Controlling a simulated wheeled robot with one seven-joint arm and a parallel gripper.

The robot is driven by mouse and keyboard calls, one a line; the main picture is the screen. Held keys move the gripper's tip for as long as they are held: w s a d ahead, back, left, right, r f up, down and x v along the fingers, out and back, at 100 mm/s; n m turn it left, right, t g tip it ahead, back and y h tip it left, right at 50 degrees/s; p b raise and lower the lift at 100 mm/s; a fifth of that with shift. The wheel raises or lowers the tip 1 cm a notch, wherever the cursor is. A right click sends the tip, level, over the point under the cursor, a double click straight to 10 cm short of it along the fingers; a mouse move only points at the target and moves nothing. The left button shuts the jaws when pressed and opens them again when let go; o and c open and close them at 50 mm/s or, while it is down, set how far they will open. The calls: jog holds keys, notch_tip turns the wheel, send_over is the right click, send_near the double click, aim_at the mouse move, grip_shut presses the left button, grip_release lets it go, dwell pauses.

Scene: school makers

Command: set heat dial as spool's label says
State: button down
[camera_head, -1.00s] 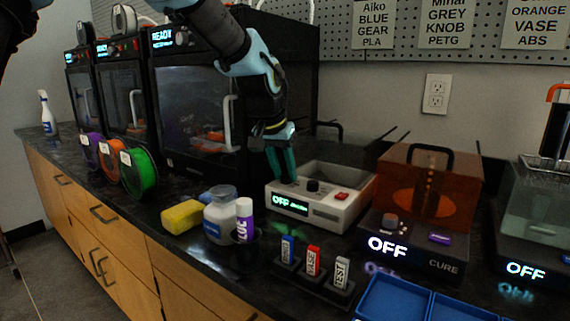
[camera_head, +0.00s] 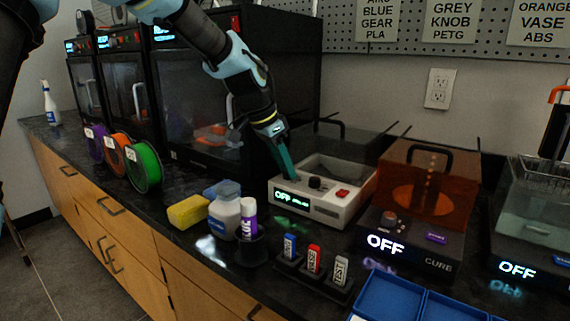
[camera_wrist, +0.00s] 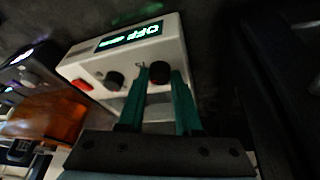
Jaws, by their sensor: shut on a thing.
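A white and grey box (camera_head: 352,213) with an open top stands on the counter. Its display (camera_head: 291,199) reads OFF, with small unreadable text beside it. My gripper (camera_head: 288,172) reaches down to the left end of its top panel. In the wrist view, my teal fingers (camera_wrist: 160,74) are shut on a black dial (camera_wrist: 159,74). A second dial (camera_head: 315,183), also in the wrist view (camera_wrist: 114,80), and a red button (camera_head: 342,193) sit beside it, free. A purple spool (camera_head: 94,147), an orange spool (camera_head: 112,157) and a green spool (camera_head: 149,167) stand by the printers; their labels are too small to read.
An orange-lidded CURE box (camera_head: 425,190) reading OFF stands close on the right. A white bottle (camera_head: 224,213), glue stick (camera_head: 248,215) and yellow sponge (camera_head: 187,211) are in front left. Blue trays (camera_head: 390,298) lie front right. Job cards (camera_head: 453,21) hang on the pegboard.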

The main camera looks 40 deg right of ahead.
dwell(0.3)
jog(key=c, duration=0.6)
grip_release()
jog(key=v, duration=1)
jog(key=shift+a+r, duration=0.15)
jog(key=shift+r, duration=0.2)
